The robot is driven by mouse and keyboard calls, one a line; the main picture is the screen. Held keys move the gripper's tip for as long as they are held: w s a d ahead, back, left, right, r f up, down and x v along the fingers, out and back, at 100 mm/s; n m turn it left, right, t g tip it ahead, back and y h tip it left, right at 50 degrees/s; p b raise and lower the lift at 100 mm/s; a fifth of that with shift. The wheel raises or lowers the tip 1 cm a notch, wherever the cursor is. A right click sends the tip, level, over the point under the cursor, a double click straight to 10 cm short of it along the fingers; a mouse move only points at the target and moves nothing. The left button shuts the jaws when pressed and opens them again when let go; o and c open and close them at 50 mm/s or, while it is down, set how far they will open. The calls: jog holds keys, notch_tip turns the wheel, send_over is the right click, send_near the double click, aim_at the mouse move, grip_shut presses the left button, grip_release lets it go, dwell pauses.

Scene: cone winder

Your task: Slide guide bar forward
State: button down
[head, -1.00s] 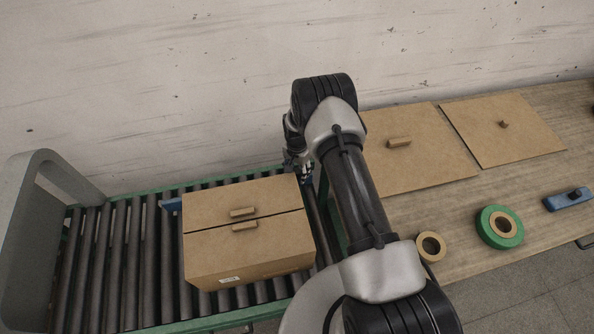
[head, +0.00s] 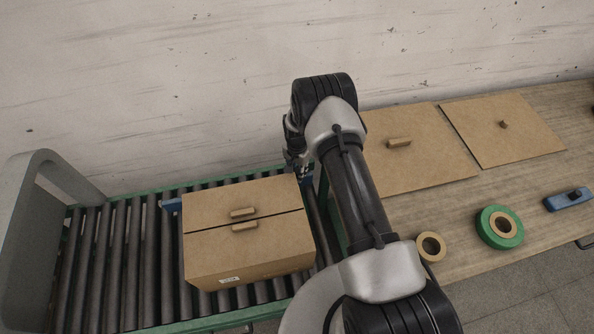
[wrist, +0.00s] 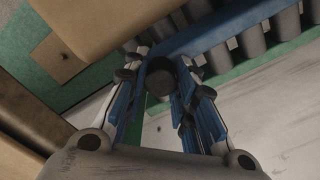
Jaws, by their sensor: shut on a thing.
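The blue guide bar (wrist: 235,30) runs from the upper right of the wrist view to a dark round knob (wrist: 160,80) between my fingers. In the head view its left end (head: 171,204) shows beside the carton, and the carton hides most of its length. My gripper (wrist: 163,68) is shut on the knob at the bar's end. In the head view my gripper (head: 301,163) is at the carton's far right corner, partly hidden by my arm.
A closed carton (head: 245,196) stands on the roller conveyor (head: 100,270), close to the bar. The wall is just behind the conveyor. A wooden table (head: 455,215) at right holds two cardboard sheets, a tan tape roll (head: 430,247), a green tape roll (head: 485,228) and a blue tool (head: 568,200).

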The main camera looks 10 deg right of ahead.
jog(key=s+p, duration=0.1)
jog(key=s, duration=0.2)
jog(key=shift+s+f, duration=0.1)
jog(key=shift+s, duration=0.3)
jog(key=c, duration=1.3)
grip_release()
notch_tip(320, 180, up, 12)
